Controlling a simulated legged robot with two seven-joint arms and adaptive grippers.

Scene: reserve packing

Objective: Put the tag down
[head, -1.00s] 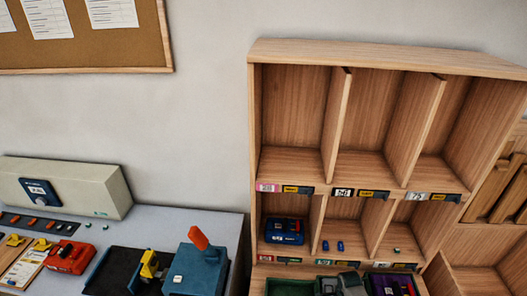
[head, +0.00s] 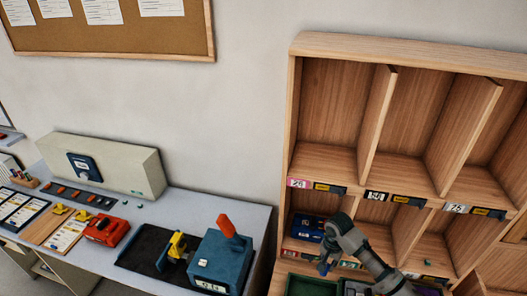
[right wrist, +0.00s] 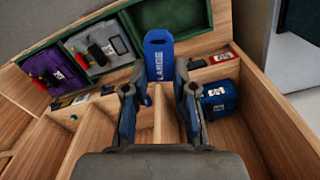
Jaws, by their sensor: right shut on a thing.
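The tag is a blue plate lettered "LARGE" (right wrist: 158,58), upright between my fingertips in the right wrist view. My right gripper (right wrist: 157,88) is shut on it. In the head view my right gripper (head: 331,262) is in front of the shelf's lower row, with a small blue part at its tip. A blue box (head: 306,227) sits in the lower left compartment, partly behind the gripper; it also shows in the right wrist view (right wrist: 218,99), right of the fingers. My left gripper is not in view.
The wooden shelf (head: 350,43) has upright dividers and labelled edges; its upper compartments look empty. A green tray (right wrist: 196,47) holds purple and grey pouches. On the bench (head: 190,204) at left are a red device (head: 106,231) and a blue machine with an orange lever (head: 222,258).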

